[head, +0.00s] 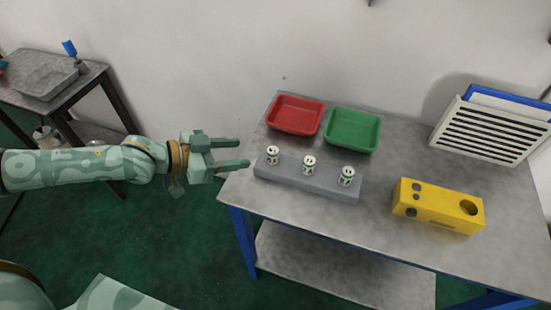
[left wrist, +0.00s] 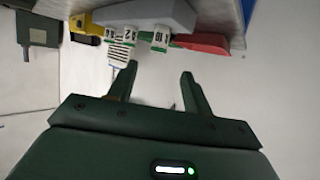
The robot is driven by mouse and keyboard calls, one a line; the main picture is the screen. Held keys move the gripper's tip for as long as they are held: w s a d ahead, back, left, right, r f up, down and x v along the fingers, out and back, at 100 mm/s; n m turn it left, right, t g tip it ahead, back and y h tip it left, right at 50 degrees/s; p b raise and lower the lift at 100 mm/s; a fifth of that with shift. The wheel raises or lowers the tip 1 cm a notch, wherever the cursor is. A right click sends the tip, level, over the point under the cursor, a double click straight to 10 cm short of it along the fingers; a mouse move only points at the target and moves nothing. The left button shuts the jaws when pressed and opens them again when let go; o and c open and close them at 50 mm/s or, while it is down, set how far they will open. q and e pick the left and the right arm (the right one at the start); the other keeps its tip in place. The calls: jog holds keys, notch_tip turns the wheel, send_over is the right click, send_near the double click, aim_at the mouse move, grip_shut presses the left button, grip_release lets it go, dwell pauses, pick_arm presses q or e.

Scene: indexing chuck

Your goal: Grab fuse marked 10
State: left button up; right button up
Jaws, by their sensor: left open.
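Three small white fuses with green bands stand upright in a row on a grey block (head: 320,182) on the table. The left one (head: 272,155) is nearest my left gripper; in the left wrist view, the nearest fuse (left wrist: 160,38) appears to read 10. The middle fuse (head: 309,165) appears to read 2 there (left wrist: 127,33). The right fuse (head: 346,176) has a marking too small to read surely. My left gripper (head: 244,153) is open and empty, left of the row and apart from it, its fingers pointing towards the left fuse. My right gripper is not seen.
A red tray (head: 295,115) and a green tray (head: 352,130) lie behind the block. A yellow box with holes (head: 437,206) stands to the right, and a white louvred unit (head: 490,130) behind it. Bare tabletop (head: 375,215) lies in front.

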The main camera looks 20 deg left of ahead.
aim_at(273, 149)
pick_arm(q)
jog(key=b+x, duration=0.1)
jog(key=x, duration=0.4)
jog(key=shift+w+d+f, duration=0.15)
jog(key=b+x, duration=0.1)
jog(key=x, duration=0.4)
jog(key=shift+f+b, duration=0.15)
jog(key=shift+b, duration=0.2)
jog(key=c, duration=1.1)
